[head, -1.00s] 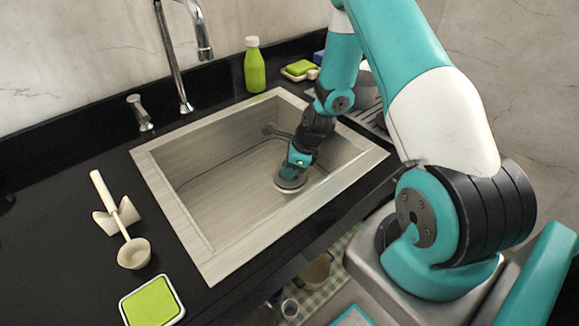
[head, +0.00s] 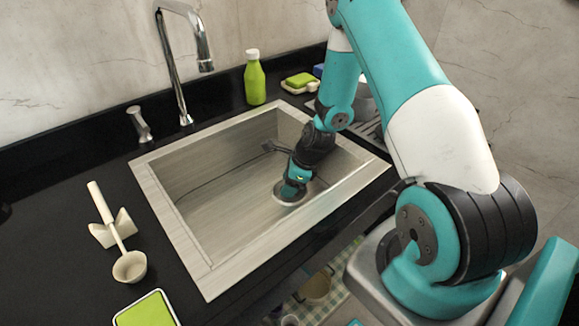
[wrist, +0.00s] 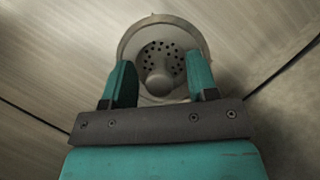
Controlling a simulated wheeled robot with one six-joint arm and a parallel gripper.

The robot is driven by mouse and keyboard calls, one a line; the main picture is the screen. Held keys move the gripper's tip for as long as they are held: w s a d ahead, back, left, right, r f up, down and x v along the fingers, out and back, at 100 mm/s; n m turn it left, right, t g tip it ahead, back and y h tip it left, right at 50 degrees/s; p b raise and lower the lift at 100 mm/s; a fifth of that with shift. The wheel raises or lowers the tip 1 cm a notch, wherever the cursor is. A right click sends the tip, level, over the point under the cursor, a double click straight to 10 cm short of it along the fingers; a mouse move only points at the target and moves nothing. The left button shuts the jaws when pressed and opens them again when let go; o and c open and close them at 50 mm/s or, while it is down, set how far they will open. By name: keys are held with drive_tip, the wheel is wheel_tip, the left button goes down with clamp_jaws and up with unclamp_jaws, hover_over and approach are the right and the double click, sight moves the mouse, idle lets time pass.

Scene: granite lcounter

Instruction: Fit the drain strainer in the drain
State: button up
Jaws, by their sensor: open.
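The drain strainer (wrist: 161,53) is a round grey disc with small holes and a raised knob in its middle. In the wrist view it lies inside the pale ring of the drain (wrist: 133,34); I cannot tell whether it sits fully flush. My gripper (wrist: 160,60) is open, with one teal finger on each side of the strainer's knob and visible space around the knob. In the head view my gripper (head: 291,192) reaches down to the sink floor over the drain (head: 280,200) and hides most of the strainer.
The steel sink (head: 185,240) has raised walls around my gripper. A tap (head: 180,70) and a green bottle (head: 255,80) stand behind it. A ladle (head: 129,266) on a rest and a green sponge in a tray (head: 147,310) lie on the left counter.

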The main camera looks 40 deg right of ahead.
wheel_tip(320, 180, up, 20)
drive_tip(key=p, duration=0.1)
drive_tip(key=shift+f, duration=0.15)
idle(0.5)
drive_tip(key=s+a+r+n+g+p, duration=0.1)
drive_tip(key=s+a+r+n, duration=0.3)
drive_tip(key=a+r+n, duration=0.35)
drive_tip(key=s+a+r+n+g+p, duration=0.1)
drive_tip(key=s+a+r+n+p, duration=0.1)
drive_tip(key=s+a+r+n, duration=0.6)
drive_tip(key=s+a+n, duration=0.3)
drive_tip(key=n, duration=0.5)
drive_tip(key=s+a+r+n+g+p, duration=0.1)
drive_tip(key=s+a+r+n, duration=0.1)
drive_tip(key=s+n, duration=0.5)
drive_tip(key=a+n, duration=0.1)
drive_tip(key=n, duration=0.2)
drive_tip(key=shift+s+a+y, duration=0.2)
drive_tip(key=shift+a+y, duration=0.2)
idle(0.5)
